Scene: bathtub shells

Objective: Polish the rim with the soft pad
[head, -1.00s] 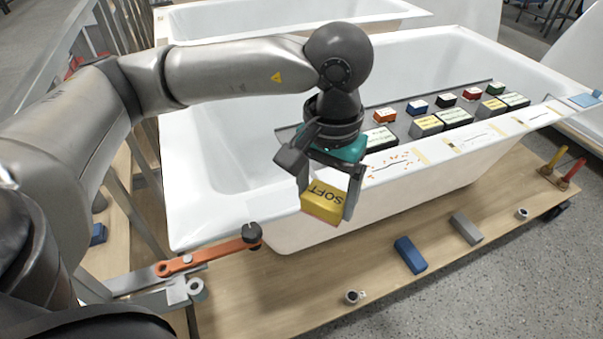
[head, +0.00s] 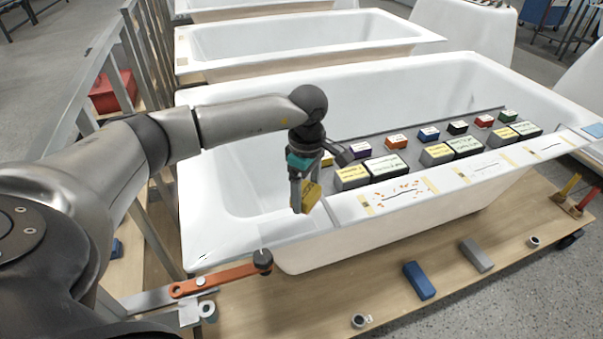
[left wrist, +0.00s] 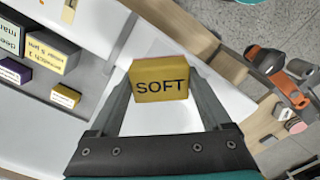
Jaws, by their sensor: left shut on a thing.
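My left gripper (head: 305,203) is shut on the soft pad (head: 311,194), a yellow block. In the left wrist view the pad (left wrist: 160,80) sits between the two fingers, with its dark word SOFT readable. The gripper points down over the near rim (head: 350,211) of the white bathtub, toward its left end. I cannot tell whether the pad touches the rim. Farther right, the rim bears a patch of orange specks (head: 402,192) and dark line marks (head: 483,168). My right gripper is not in view.
A grey board (head: 375,137) across the tub carries several labelled blocks, including a white-topped one (head: 386,167) near my gripper. An orange-handled clamp (head: 215,280) lies near the tub's left corner. Blue (head: 419,280) and grey (head: 476,255) blocks lie on the wooden platform.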

